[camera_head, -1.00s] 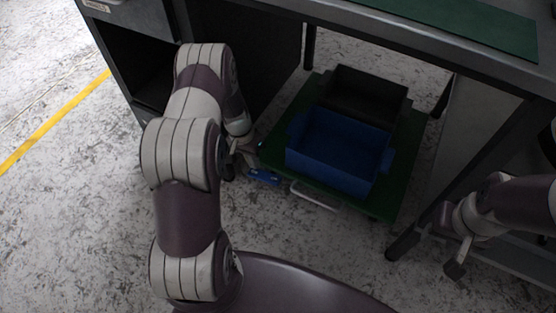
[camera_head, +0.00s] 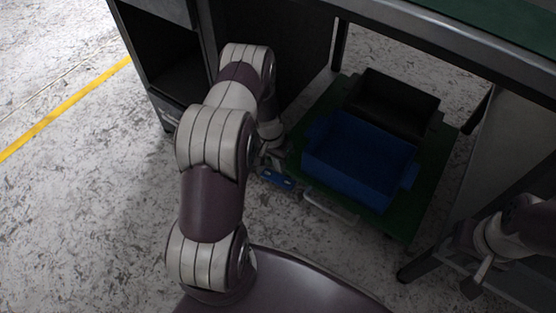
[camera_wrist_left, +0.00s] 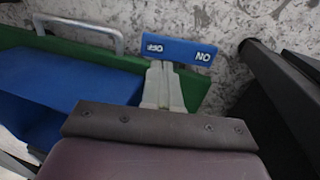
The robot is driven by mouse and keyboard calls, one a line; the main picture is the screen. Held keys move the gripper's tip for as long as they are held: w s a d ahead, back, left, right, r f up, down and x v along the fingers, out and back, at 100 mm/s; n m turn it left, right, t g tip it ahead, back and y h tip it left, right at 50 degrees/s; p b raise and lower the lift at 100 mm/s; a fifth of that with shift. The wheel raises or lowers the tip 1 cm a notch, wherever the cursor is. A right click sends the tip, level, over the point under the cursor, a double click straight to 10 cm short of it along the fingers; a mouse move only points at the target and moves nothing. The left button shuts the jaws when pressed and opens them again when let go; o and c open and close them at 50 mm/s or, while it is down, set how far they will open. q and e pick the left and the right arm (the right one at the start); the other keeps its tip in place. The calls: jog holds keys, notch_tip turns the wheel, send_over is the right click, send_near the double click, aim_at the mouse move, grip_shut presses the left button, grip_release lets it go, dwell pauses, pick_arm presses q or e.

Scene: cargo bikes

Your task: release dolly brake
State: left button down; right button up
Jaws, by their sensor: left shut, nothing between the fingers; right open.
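The dolly (camera_head: 424,208) is a green platform under the workbench, with a pale handle at its front edge. Its blue brake pedal (camera_head: 278,180) sticks out at the front left corner. In the left wrist view the pedal (camera_wrist_left: 180,45) carries the words OFF and ON, upside down. My left gripper (camera_head: 272,163) is shut and empty at the pedal. In the wrist view its closed fingertips (camera_wrist_left: 159,66) reach the pedal's near edge on the OFF side; whether they touch it is unclear. My right gripper (camera_head: 474,284) is open, far right by the bench leg.
A blue bin (camera_head: 358,165) and a black bin (camera_head: 395,105) sit on the dolly. The workbench (camera_head: 420,35) overhangs it, with a dark cabinet (camera_head: 165,65) at left and legs around. The floor in front and left is clear, with a yellow line (camera_head: 65,108).

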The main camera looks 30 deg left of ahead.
aim_at(287, 184)
pick_arm(q)
jog(key=b+x, duration=0.4)
jog(key=x, duration=0.3)
jog(key=shift+f, duration=0.1)
jog(key=shift+d+p, duration=0.45)
jog(key=shift+p, duration=0.25)
jog(key=shift+d+f, duration=0.15)
jog(key=shift+f, duration=0.2)
jog(key=shift+a+r, duration=0.35)
jog(key=shift+a, duration=0.4)
